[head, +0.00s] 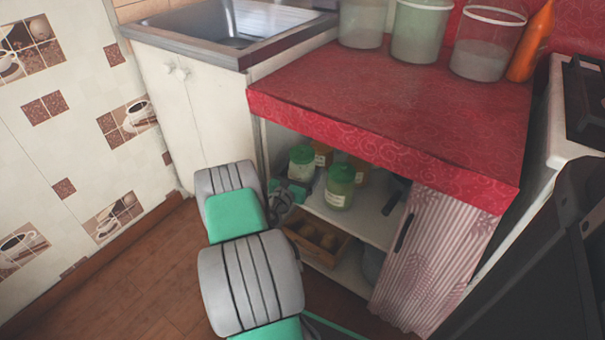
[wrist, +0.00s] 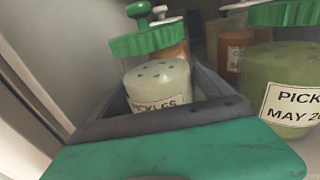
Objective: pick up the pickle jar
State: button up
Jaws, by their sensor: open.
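Two jars with green lids stand on the upper shelf under the red counter. The left jar (head: 301,170) has pale contents; in the wrist view this jar (wrist: 158,78) shows a label reading "PICKLES", its lower part hidden by my gripper. The right jar (head: 339,192) has greener contents; its label in the wrist view (wrist: 285,75) begins "PICK" and "MAY 20", cut off by the frame edge. My gripper (wrist: 165,100) is open at the left jar, which appears to stand between the grey fingers. I cannot tell whether they touch it.
A wooden crate (head: 316,247) is on the lower shelf. The cabinet's left wall (wrist: 30,70) is close beside my gripper. A striped curtain (head: 435,258) covers the right side. The counter top (head: 400,105) overhangs the shelf.

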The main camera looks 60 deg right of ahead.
jog(key=shift+c, duration=0.4)
jog(key=c, duration=1.7)
jog(key=shift+r, duration=0.1)
jog(key=shift+c, duration=0.3)
jog(key=shift+r, duration=0.1)
